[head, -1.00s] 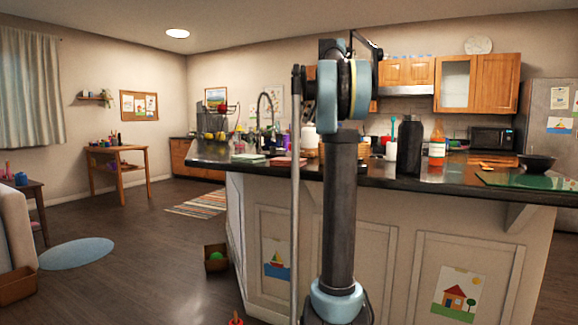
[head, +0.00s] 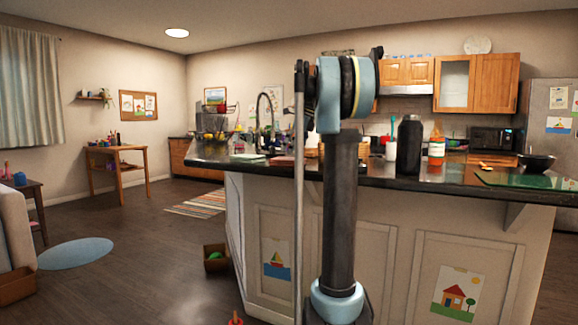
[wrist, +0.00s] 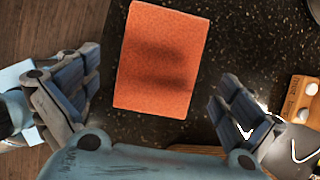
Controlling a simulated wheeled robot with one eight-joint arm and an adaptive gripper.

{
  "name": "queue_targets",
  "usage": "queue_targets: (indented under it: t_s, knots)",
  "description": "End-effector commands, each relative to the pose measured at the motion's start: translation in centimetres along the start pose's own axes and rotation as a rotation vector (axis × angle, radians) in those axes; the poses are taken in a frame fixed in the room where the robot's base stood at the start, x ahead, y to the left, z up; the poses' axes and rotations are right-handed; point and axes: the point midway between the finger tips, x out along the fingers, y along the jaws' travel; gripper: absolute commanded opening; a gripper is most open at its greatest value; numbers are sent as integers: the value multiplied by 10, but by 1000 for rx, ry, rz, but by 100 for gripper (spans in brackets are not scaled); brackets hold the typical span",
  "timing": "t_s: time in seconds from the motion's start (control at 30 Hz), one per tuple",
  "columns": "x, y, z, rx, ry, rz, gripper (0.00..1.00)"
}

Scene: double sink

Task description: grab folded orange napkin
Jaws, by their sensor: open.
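The folded orange napkin (wrist: 162,60) lies flat on the dark speckled counter (wrist: 247,45) in the wrist view. It is a rectangle, slightly turned, with a soft shadow across it. My gripper (wrist: 158,78) is open above the counter, one finger left of the napkin and one right of it. Neither finger visibly touches it, and the gap between the fingers is empty. In the head view a small reddish patch (head: 285,159) on the counter's left part may be the napkin. The gripper itself cannot be made out there.
The counter edge runs close to the napkin's left side, with wooden floor (wrist: 50,25) beyond. A wooden item (wrist: 298,100) lies to the right.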

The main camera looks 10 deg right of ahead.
Motion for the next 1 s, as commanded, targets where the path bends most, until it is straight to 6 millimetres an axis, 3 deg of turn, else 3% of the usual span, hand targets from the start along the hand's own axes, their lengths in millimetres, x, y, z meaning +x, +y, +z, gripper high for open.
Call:
queue_targets:
  t_s: [0.2, 0.5, 0.7, 1.0]
  knots:
    - [26, 0, 1, 0, 0, -1, 100]
    - [30, 0, 1, 1, 0, -1, 100]
    - [30, 0, 0, 2, 0, -1, 60]
    - [29, -1, -1, 2, 0, -1, 60]
